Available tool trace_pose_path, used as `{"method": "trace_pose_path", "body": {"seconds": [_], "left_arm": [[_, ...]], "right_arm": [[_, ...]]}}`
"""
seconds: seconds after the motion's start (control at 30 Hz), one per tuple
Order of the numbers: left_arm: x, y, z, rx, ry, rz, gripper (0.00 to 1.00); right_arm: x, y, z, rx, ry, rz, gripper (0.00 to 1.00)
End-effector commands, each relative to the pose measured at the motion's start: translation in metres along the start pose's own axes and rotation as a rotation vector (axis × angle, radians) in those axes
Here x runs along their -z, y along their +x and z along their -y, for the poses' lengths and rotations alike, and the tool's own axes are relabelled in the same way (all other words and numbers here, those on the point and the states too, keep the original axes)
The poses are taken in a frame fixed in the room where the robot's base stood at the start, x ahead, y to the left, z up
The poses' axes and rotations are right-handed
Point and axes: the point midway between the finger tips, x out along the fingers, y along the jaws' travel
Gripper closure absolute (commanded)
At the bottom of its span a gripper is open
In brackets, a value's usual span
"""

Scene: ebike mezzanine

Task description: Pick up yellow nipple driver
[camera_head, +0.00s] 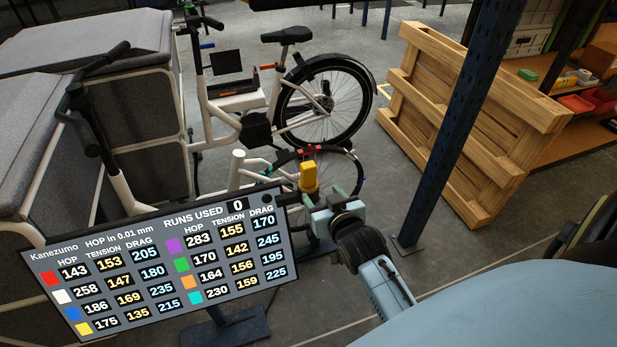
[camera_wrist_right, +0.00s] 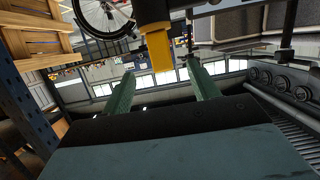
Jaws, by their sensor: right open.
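The yellow nipple driver (camera_head: 309,177) shows in the head view just right of the dark display board, in front of a wheel. It also shows in the right wrist view (camera_wrist_right: 158,52), where its yellow part joins a dark cylindrical part at the top. My right gripper (camera_head: 326,196) is close by, its jaws just right of and below the driver. In the right wrist view the fingers (camera_wrist_right: 160,72) are apart and the yellow end lies in line with the gap between them. I cannot tell whether they touch. My left gripper is not in view.
The display board (camera_head: 160,262) with coloured rows and numbers stands left of my right arm. A white bike (camera_head: 285,105) and grey padded boxes (camera_head: 130,120) are behind. A blue post (camera_head: 455,125) and a wooden pallet (camera_head: 470,115) stand to the right. Open floor lies beyond my arm.

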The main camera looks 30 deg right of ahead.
Motion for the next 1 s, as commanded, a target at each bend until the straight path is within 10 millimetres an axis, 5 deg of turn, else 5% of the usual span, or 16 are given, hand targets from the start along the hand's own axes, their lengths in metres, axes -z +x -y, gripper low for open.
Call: {"method": "trace_pose_path", "body": {"seconds": [0.4, 1.0], "left_arm": [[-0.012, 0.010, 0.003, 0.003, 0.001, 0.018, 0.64], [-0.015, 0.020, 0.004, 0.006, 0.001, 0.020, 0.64]], "right_arm": [[0.005, 0.069, -0.001, -0.002, 0.002, -0.011, 0.40], [0.005, 0.128, -0.002, -0.002, 0.002, -0.009, 0.40]]}}
